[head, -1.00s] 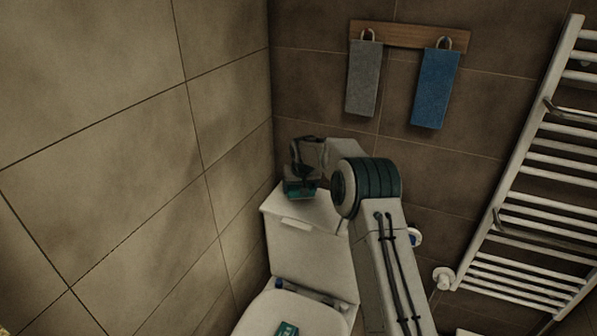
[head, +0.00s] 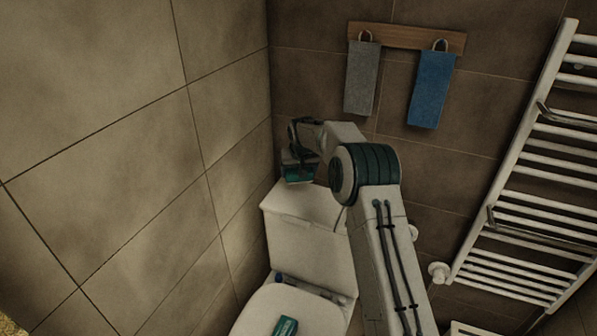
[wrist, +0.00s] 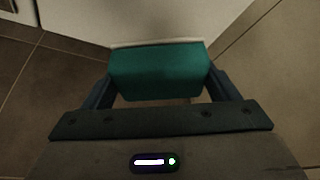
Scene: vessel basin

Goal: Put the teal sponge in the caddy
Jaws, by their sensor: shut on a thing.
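The teal sponge (wrist: 158,70) is a teal block held between the two fingers of my gripper (wrist: 160,88) in the wrist view. In the head view the sponge (head: 298,174) shows beneath my gripper (head: 297,160), at the back left corner of the white toilet tank. It appears to be just above the tank lid, though the gap is hard to judge. My gripper is shut on it. I cannot make out a caddy for certain in either view.
The toilet tank (head: 305,218) stands in the wall corner, with a closed lid (head: 300,308) in front. A small teal and white item (head: 285,326) lies on that lid. A white towel rail (head: 525,190) is at right. Grey (head: 361,78) and blue (head: 431,90) towels hang behind.

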